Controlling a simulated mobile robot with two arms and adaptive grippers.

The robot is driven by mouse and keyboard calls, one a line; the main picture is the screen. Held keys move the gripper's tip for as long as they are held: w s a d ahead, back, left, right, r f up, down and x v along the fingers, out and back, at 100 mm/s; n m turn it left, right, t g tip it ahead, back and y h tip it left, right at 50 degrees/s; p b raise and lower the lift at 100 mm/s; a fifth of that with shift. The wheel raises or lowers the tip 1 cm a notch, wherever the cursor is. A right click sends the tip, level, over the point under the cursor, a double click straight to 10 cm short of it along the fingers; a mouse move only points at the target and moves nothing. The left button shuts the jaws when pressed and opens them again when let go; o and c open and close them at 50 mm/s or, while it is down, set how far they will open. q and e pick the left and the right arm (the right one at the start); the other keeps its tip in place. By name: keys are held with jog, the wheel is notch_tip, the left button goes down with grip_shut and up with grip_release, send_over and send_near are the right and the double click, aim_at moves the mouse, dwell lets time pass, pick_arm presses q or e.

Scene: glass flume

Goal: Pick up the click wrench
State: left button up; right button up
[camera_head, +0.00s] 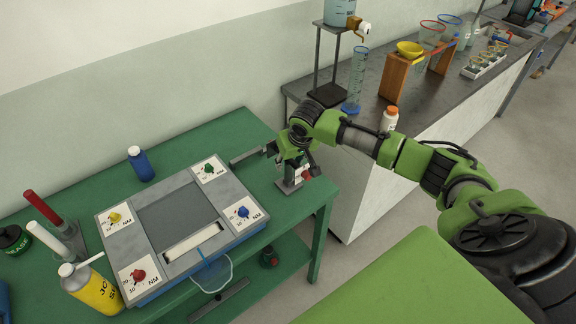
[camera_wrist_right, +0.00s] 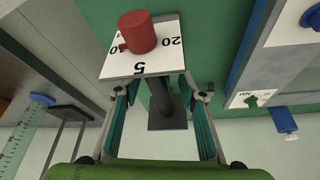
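No tool in view is plainly a click wrench. A flat grey bar (camera_head: 250,155) lies at the bench's back edge, left of my right gripper (camera_head: 292,158); I cannot tell what it is. The right gripper is over the bench's right end, at a small stand (camera_head: 289,186) with a red knob. In the right wrist view, my right gripper (camera_wrist_right: 162,88) is open, fingers apart on either side of the stand's dark post (camera_wrist_right: 176,102). The white scale plate (camera_wrist_right: 150,66) with the red knob (camera_wrist_right: 138,33) shows beyond the fingertips. Contact cannot be told. My left gripper is out of view.
A grey panel (camera_head: 152,212) with coloured knobs fills the green bench's middle. A blue bottle (camera_head: 140,164) stands behind it, a yellow bottle (camera_head: 92,289) at front left. A grey counter (camera_head: 425,95) with glassware stands at right; a cylinder (camera_head: 356,78) is near my arm.

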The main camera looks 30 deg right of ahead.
jog(key=shift+x, duration=1.35)
jog(key=shift+r, duration=0.1)
grip_shut()
jog(key=shift+w, duration=0.1)
jog(key=shift+r, duration=0.2)
